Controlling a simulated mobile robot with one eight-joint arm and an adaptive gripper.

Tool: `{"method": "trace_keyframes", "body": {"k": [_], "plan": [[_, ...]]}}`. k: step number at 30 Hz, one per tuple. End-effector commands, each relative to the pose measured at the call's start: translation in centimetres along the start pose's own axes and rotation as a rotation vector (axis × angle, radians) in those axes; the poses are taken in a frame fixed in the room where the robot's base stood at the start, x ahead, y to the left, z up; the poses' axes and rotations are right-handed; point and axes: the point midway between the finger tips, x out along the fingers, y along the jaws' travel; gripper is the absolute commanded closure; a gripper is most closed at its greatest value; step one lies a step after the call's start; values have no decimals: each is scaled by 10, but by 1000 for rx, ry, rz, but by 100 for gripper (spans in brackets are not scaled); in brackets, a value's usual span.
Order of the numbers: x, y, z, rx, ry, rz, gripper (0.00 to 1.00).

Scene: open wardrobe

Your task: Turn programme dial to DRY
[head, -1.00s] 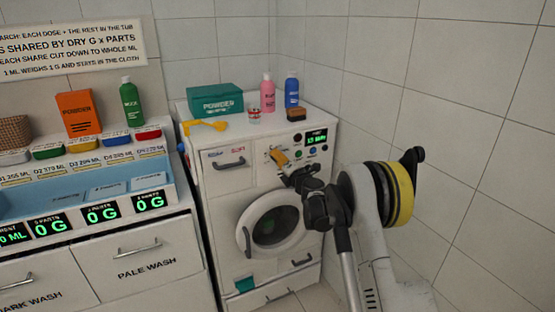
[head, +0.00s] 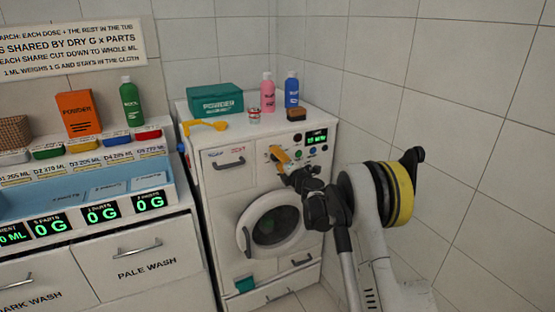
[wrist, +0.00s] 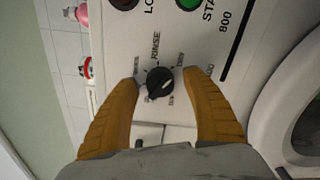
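The programme dial (wrist: 160,83) is a black round knob on the washing machine's white front panel, ringed by small labels. Whether the fingertips reach the dial's depth is unclear. In the head view my gripper (head: 278,154) is at the machine's control panel and hides the dial.
The washing machine (head: 222,200) has a round door (head: 275,228) below the panel and a lit green display (head: 317,137). A green button (wrist: 189,3) and a dark red button (wrist: 124,3) sit beyond the dial. Bottles and a teal box (head: 215,99) stand on top.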

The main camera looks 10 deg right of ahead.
Motion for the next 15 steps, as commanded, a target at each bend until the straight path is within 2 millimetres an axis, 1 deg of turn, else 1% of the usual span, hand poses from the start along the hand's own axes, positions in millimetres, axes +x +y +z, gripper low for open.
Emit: {"method": "trace_keyframes", "body": {"k": [6,9,11,14,15], "plan": [[0,0,0,-1,0,0,44],[-4,0,0,-1,0,0,44],[-11,0,0,-1,0,0,44],[-28,0,0,-1,-1,-1,44],[-37,0,0,-1,-1,-1,44]]}}
